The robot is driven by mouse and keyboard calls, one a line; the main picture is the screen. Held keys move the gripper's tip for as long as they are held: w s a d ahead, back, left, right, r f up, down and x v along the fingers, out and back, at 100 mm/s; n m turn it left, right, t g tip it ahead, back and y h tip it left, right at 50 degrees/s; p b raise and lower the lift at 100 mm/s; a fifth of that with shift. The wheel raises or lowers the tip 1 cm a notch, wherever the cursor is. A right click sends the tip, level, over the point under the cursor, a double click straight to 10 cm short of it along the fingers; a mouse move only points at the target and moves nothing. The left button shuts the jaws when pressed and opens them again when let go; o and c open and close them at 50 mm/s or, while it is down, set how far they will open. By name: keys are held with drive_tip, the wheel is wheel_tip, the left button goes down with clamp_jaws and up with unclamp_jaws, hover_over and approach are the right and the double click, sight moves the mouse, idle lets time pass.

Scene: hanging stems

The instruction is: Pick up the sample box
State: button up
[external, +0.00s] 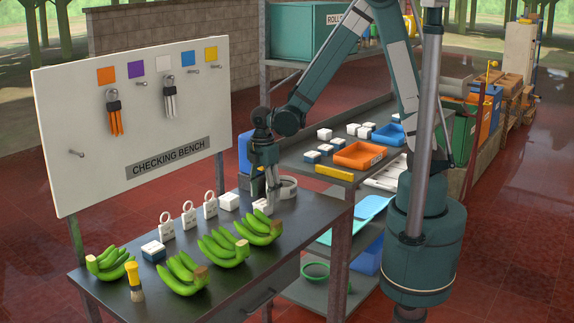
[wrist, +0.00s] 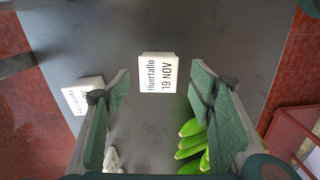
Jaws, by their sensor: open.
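A white box (wrist: 158,72) with a printed label, "Huertallo" and "19 NOV", lies on the dark bench in the wrist view, centred between my fingertips and slightly beyond them. In the external view this white box (external: 261,206) is partly hidden by my gripper (external: 272,198). My gripper points down over the bench's far end, its fingers apart with nothing held. It also shows in the wrist view (wrist: 158,92). A second white labelled box (external: 228,201) sits to the left; it also shows in the wrist view (wrist: 80,94), outside the left finger.
Green banana bunches (external: 259,228) line the bench's front, near my right finger in the wrist view (wrist: 192,140). A pale ring (external: 288,187) lies behind my gripper.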

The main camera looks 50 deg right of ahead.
sight(263, 202)
drive_tip(key=shift+w+a+f, duration=0.1)
drive_tip(key=shift+w+f, duration=0.05)
drive_tip(key=shift+f, duration=2.45)
drive_tip(key=c, duration=1.1)
